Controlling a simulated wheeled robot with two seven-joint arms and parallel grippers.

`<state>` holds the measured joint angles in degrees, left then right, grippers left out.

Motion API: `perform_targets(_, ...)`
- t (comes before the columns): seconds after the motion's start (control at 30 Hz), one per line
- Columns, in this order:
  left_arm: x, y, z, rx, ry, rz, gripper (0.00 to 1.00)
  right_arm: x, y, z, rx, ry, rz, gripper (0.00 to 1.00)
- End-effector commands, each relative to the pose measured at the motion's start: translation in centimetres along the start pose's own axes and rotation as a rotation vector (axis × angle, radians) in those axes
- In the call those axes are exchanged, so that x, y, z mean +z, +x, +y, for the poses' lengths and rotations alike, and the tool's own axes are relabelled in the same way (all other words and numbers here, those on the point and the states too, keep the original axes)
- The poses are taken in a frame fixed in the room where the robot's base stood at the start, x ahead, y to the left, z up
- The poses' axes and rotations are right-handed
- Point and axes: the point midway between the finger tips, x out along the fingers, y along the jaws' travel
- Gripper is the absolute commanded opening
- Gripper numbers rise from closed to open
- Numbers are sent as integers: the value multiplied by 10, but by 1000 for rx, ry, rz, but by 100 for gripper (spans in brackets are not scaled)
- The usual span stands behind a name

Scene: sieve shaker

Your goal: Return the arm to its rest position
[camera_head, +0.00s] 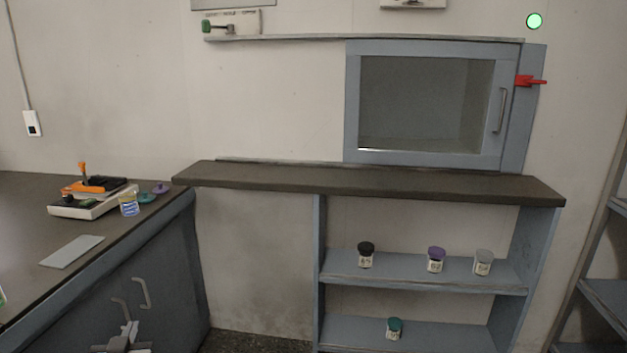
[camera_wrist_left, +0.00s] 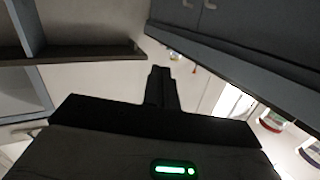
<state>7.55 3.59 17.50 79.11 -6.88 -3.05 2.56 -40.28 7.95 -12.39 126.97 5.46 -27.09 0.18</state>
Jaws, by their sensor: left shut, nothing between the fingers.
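My left gripper (camera_head: 129,330) shows at the bottom left of the head view, low in front of the blue-grey cabinet doors. Only its tip end shows there. In the left wrist view the dark fingers (camera_wrist_left: 161,86) are together with nothing between them. A green light strip glows on the gripper body. The gripper is apart from the counter, the shelf and the jars. My right gripper is in neither view.
A dark-topped counter (camera_head: 25,215) at left bears a shaker device (camera_head: 88,198), a jar (camera_head: 129,205) and a grey plate (camera_head: 72,251). A shelf unit (camera_head: 425,275) holds several lidded jars. Above it is a closed glass-fronted cabinet (camera_head: 354,100) with a red latch (camera_head: 529,81).

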Motion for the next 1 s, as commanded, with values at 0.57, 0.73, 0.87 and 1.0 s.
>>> perform_targets(0.57, 38, -263, 144, 496, 43, -391, 0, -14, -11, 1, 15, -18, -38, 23)
perform_targets(0.73, 32, -313, 163, 578, 10, -465, 0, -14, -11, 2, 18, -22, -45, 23)
perform_targets(0.87, 30, -323, 167, 595, 1, -480, 0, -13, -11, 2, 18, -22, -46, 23)
perform_targets(1.0, 31, -322, 167, 594, 1, -480, 0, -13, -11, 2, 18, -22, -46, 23)
